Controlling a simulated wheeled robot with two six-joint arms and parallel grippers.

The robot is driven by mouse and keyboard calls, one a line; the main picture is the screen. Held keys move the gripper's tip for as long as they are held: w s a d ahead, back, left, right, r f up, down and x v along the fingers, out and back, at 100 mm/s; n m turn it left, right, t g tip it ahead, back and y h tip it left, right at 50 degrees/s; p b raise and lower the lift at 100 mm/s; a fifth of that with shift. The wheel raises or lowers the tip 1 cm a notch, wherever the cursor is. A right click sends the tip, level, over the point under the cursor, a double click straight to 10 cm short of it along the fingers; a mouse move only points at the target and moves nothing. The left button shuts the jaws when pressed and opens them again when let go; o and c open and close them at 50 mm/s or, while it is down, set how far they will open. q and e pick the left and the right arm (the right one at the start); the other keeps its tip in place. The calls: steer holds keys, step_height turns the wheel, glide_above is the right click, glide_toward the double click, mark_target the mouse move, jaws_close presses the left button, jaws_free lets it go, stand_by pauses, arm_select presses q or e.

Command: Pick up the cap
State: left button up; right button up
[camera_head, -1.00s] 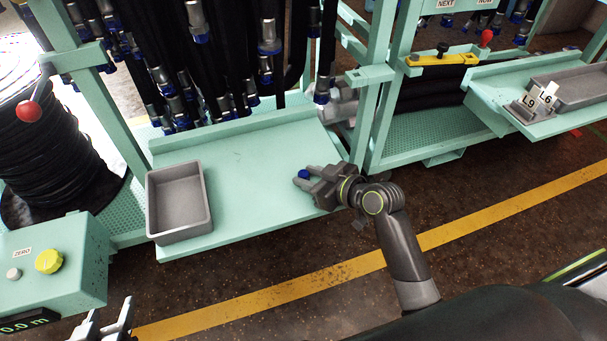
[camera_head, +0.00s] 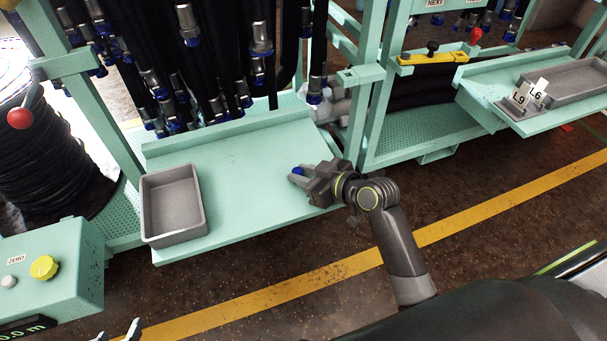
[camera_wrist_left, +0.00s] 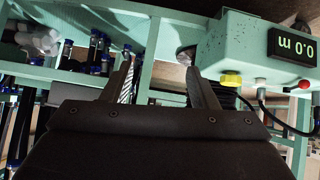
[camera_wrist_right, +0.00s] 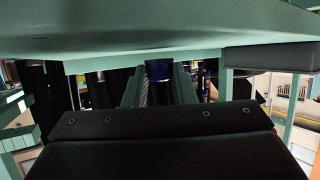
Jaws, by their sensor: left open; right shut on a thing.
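The blue cap (camera_head: 297,171) is between the fingertips of my right gripper (camera_head: 302,175), at the right part of the green shelf (camera_head: 245,170). In the right wrist view the dark blue cap (camera_wrist_right: 159,70) sits between the two fingers of my right gripper (camera_wrist_right: 160,88), which are shut on it. Whether the cap touches the shelf is hard to tell. My left gripper (camera_head: 130,330) shows only its fingertips at the bottom left of the head view. In the left wrist view my left gripper (camera_wrist_left: 165,75) is open and empty, its fingers wide apart.
A grey tray (camera_head: 203,205) stands on the shelf's left end. Black hoses with metal and blue ends (camera_head: 190,40) hang behind the shelf. A green box with a yellow knob (camera_head: 45,267) is at the left. Another shelf with a grey tray (camera_head: 575,80) and label cards is at the right.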

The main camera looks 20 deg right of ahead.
step_height(320, 180, up, 4)
steer(key=shift+r+p, duration=0.1)
steer(key=shift+p, duration=0.65)
arm_select(q)
steer(key=s+d+f+g+h+p, duration=0.1)
steer(key=s+f+g, duration=0.5)
steer(key=s, duration=0.2)
steer(key=shift+d+f+p, duration=0.15)
steer(key=shift+f+p, duration=0.15)
steer(key=shift+f, duration=0.05)
arm_select(e)
steer(key=shift+r, duration=2.35)
arm_select(q)
steer(key=shift+s, duration=0.1)
